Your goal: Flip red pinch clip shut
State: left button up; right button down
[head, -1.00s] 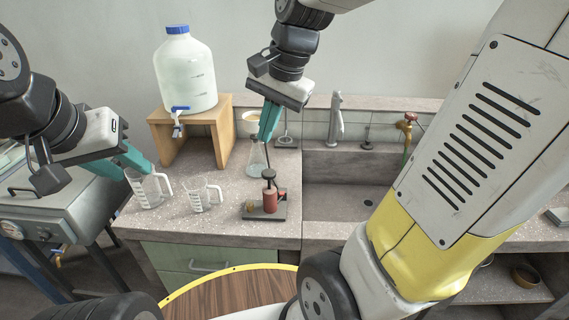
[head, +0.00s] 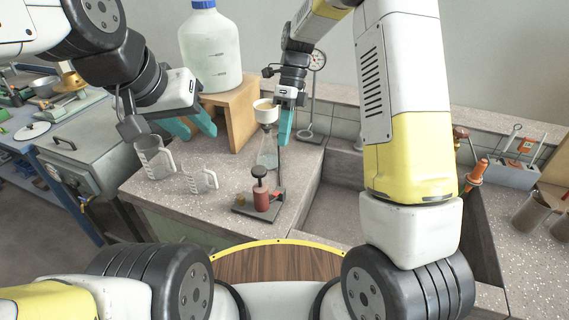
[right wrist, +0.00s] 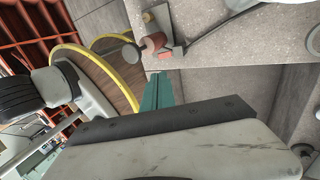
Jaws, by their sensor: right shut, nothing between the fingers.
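A small stand with a dark red cylinder (head: 261,198) and black knob sits at the bench's front. A small red piece, which looks like the pinch clip (right wrist: 165,54), shows beside the cylinder in the right wrist view, at the foot of a thin dark rod. Whether it is open or shut is too small to tell. My right gripper (head: 285,127) is shut and empty, above and behind the stand, apart from it. Its teal fingers also show in the right wrist view (right wrist: 157,90). My left gripper (head: 192,125) is open and empty, behind the beakers.
Two glass beakers, larger (head: 153,160) and smaller (head: 201,179), stand left of the stand. A carboy (head: 210,50) rests on a wooden stand (head: 240,112). The sink (head: 335,205) is right.

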aim_at(275, 194)
dwell(0.3)
jog(key=x, duration=1.4)
jog(key=shift+a, duration=0.1)
jog(key=shift+s+a+f+t+h, duration=0.1)
jog(key=shift+s+a+t+h, duration=0.15)
jog(key=shift+s+t, duration=0.4)
jog(key=shift+w+f+t+h, duration=0.15)
jog(key=shift+t+h, duration=0.1)
jog(key=shift+t, duration=0.5)
jog(key=shift+d, duration=0.1)
jog(key=shift+w+d+r, duration=0.15)
jog(key=shift+w, duration=0.2)
jog(key=shift+w+d+r, duration=0.1)
jog(key=shift+w, duration=0.25)
